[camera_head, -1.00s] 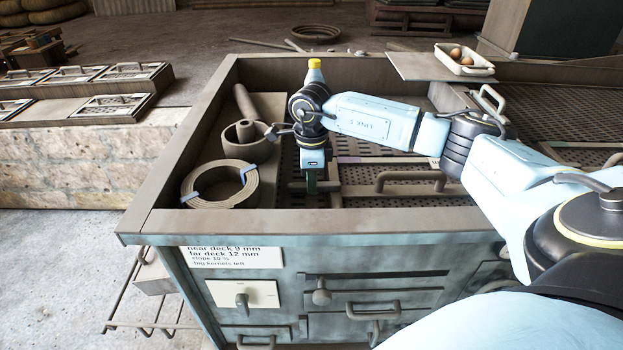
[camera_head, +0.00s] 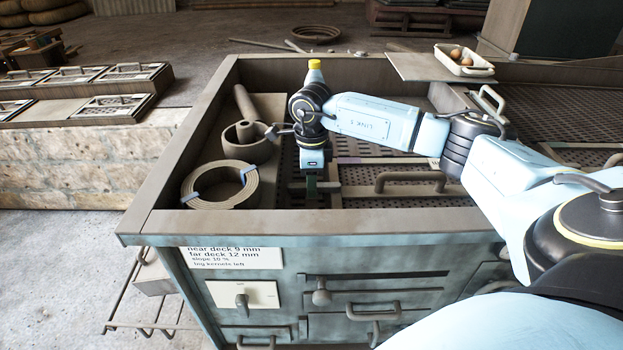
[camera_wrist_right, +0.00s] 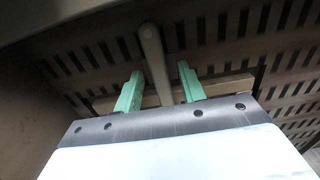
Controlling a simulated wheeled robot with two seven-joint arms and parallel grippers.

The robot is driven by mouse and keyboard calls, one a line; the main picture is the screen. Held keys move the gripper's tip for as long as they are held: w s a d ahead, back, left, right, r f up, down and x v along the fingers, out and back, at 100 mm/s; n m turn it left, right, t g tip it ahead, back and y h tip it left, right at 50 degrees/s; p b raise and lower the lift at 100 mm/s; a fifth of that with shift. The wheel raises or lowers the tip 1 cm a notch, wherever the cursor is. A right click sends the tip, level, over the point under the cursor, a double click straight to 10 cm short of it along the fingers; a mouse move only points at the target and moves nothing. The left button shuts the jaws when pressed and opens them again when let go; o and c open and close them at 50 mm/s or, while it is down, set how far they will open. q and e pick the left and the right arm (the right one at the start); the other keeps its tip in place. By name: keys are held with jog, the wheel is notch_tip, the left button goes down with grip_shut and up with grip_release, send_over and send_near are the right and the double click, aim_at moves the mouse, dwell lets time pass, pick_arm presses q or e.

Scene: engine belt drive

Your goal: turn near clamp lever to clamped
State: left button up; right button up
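A grey lever with a rounded end (camera_wrist_right: 153,62), which looks like the near clamp lever, stands out over a slotted deck in the right wrist view. It lies between the two green fingers of my right gripper (camera_wrist_right: 160,88). The fingers are open, with a gap visible on each side of the lever. A flat bar (camera_wrist_right: 226,86) runs crosswise behind the fingers. In the head view my right gripper (camera_head: 311,186) points down inside the near part of the machine box, and I cannot make out the lever clearly there. My left gripper is not in view.
The box's front rim (camera_head: 330,222) is close to my gripper. A coiled ring (camera_head: 218,185) and a round cup (camera_head: 247,142) lie left of it. A bar handle (camera_head: 410,181) is to the right. A tray with eggs (camera_head: 464,60) stands at the back right.

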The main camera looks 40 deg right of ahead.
notch_tip(320, 180, up, 13)
jog(key=shift+r, duration=0.2)
dwell(0.6)
